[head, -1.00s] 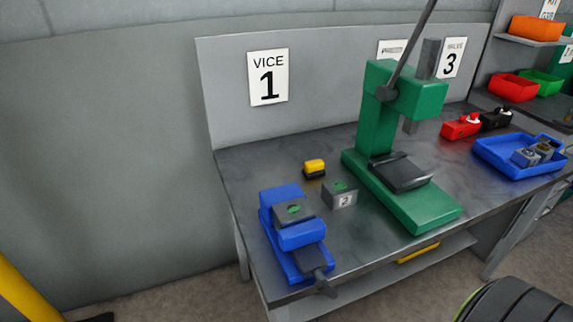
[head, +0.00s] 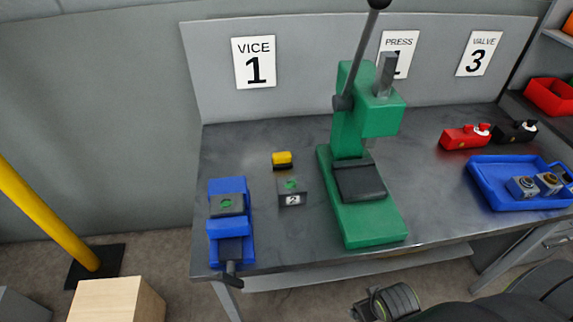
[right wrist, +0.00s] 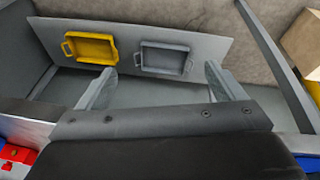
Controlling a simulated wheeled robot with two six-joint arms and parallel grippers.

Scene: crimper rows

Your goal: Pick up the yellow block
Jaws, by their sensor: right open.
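The yellow block (head: 283,158), with a dark lower part, sits on the grey bench top (head: 300,135) in the head view. It stands behind a grey block labelled 2 (head: 291,191), between the blue vice (head: 230,240) and the green press (head: 362,205). My right gripper (right wrist: 162,88) is open in the right wrist view, with nothing between its fingers. The yellow block does not show in that view. My left gripper is not in view.
The vice holds a grey block with a green spot (head: 227,205). A blue tray (head: 500,200) with grey parts and red (head: 465,137) and black (head: 516,131) items are at right. A yellow post (head: 45,215) and wooden box (head: 115,300) stand at left. The right wrist view shows a yellow tray (right wrist: 90,47).

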